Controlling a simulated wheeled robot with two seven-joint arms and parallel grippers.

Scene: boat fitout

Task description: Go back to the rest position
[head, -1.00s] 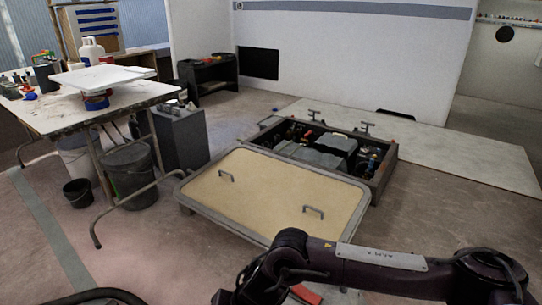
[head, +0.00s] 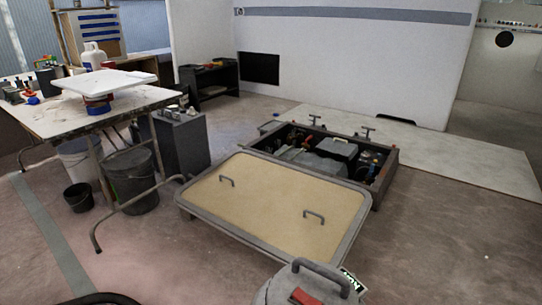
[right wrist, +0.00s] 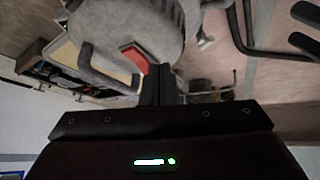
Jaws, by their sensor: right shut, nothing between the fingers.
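My right gripper (right wrist: 160,85) shows in the right wrist view, its dark fingers together and empty. The wrist view is tilted upside down, with a grey round-topped container (right wrist: 125,25) with a red patch close beyond the fingers. I cannot tell whether they touch it. The same grey container (head: 310,287), with a handle on top, is at the bottom edge of the head view. Neither gripper shows in the head view now, and my left gripper is in no view.
A beige hatch panel (head: 265,205) with two handles lies in front of an open equipment bay (head: 385,175). A cluttered work table (head: 60,118) stands left, with buckets (head: 130,185) under it. A grey cabinet (head: 182,145) stands beside it. Floor at right (head: 450,240) is clear.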

